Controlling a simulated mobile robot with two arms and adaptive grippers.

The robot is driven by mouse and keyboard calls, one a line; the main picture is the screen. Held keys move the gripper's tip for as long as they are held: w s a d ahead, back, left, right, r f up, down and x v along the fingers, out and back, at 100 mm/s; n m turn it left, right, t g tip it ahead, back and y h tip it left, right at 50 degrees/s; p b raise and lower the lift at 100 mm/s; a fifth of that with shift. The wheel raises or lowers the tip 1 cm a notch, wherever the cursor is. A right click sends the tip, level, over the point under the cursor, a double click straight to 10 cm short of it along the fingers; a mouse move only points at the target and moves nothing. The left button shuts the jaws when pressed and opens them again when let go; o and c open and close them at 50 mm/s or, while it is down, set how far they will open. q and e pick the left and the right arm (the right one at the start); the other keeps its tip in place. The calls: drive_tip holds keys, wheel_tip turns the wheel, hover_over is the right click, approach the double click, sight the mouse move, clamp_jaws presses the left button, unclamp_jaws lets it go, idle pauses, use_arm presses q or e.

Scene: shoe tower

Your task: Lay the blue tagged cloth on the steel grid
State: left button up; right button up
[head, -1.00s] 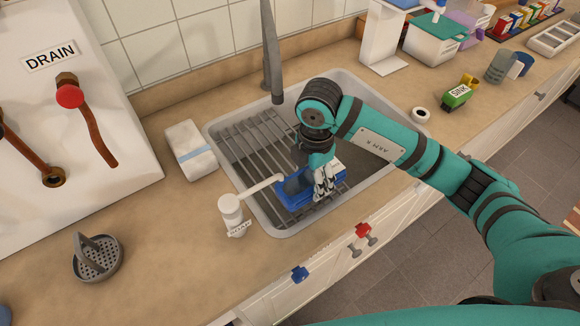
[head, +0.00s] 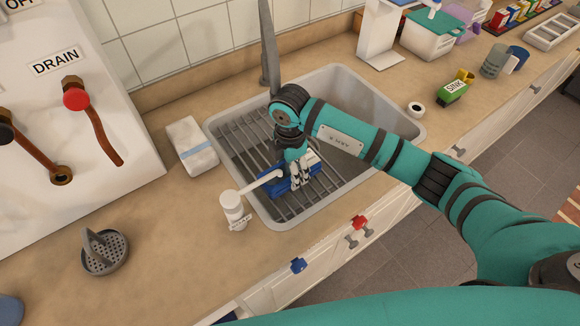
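The blue cloth (head: 274,188) is in the sink, at the front left over the steel grid (head: 246,153). Whether it touches the bars is hard to tell. My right gripper (head: 299,181) reaches in from the right, fingers pointing down, and appears shut on the cloth. The gripper and wrist cover part of the cloth, and its tag cannot be made out. My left gripper is not in view.
A white soap dispenser (head: 233,208) stands at the sink's front left, its spout reaching towards the cloth. A wrapped white pack (head: 191,146) lies left of the sink (head: 391,109). The tall grey faucet (head: 268,50) rises behind. The right part of the basin is clear.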

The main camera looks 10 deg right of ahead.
drive_tip(key=o, duration=1.3)
drive_tip(key=shift+f, duration=0.1)
drive_tip(key=shift+o, duration=0.2)
drive_tip(key=shift+r, duration=0.3)
wheel_tip(320, 180, up, 6)
drive_tip(key=shift+r+b, duration=0.1)
drive_tip(key=shift+b, duration=0.65)
drive_tip(key=shift+r, duration=0.55)
